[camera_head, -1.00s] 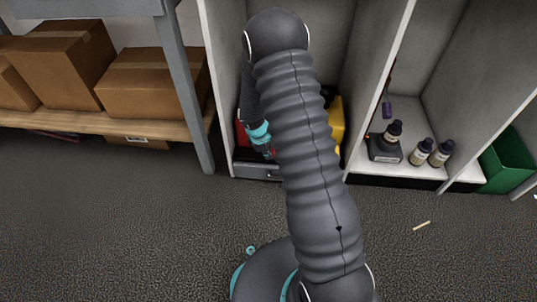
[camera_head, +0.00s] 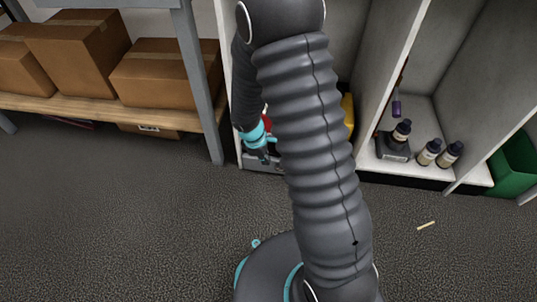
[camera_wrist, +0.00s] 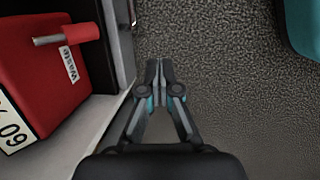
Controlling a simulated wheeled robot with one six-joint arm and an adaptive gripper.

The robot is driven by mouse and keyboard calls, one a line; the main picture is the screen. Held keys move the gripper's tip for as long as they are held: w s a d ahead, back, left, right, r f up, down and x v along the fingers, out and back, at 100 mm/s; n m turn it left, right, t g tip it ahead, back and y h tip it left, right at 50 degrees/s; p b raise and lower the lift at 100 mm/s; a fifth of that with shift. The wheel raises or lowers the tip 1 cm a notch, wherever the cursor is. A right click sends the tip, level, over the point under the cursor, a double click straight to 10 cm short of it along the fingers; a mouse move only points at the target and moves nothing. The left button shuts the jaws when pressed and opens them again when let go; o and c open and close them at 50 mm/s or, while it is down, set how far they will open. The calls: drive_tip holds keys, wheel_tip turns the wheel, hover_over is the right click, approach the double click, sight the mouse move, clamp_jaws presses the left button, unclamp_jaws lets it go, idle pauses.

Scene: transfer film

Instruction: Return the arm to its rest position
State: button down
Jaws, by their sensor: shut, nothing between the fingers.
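My gripper (camera_wrist: 159,66) shows in the wrist view with its fingertips together and nothing between them. It points down over the dark carpet beside the edge of the white cubicle. In the head view my gripper (camera_head: 264,158) is small and partly in front of the cubicle's low front edge. My arm rises from the base and bends over at the top, hiding much of the cubicle behind it.
A red container labelled "Waste" (camera_wrist: 45,75) stands in the cubicle left of my gripper. Brown boxes (camera_head: 80,62) sit on a wooden shelf (camera_head: 100,112) at left. Several dark bottles (camera_head: 428,152) and a green bin (camera_head: 515,165) are at right. The carpet (camera_head: 120,220) in front is open.

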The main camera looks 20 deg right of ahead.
drive_tip(key=shift+s+a+r, duration=0.15)
drive_tip(key=shift+s, duration=0.05)
idle(0.4)
drive_tip(key=s+d+r+m+t+y+p, duration=0.1)
drive_tip(key=s+r+m, duration=0.3)
drive_tip(key=r, duration=0.9)
drive_tip(key=s+r+m+t+p, duration=0.2)
drive_tip(key=s+r+m+p, duration=0.1)
drive_tip(key=s+r, duration=0.6)
drive_tip(key=s+d+r+m+t+y+p, duration=0.1)
drive_tip(key=s+r+m, duration=0.5)
drive_tip(key=r, duration=1.1)
drive_tip(key=shift+s+d+r+t+y+p, duration=0.15)
drive_tip(key=shift+s+d+t+y+p, duration=0.2)
drive_tip(key=shift+s+t, duration=0.2)
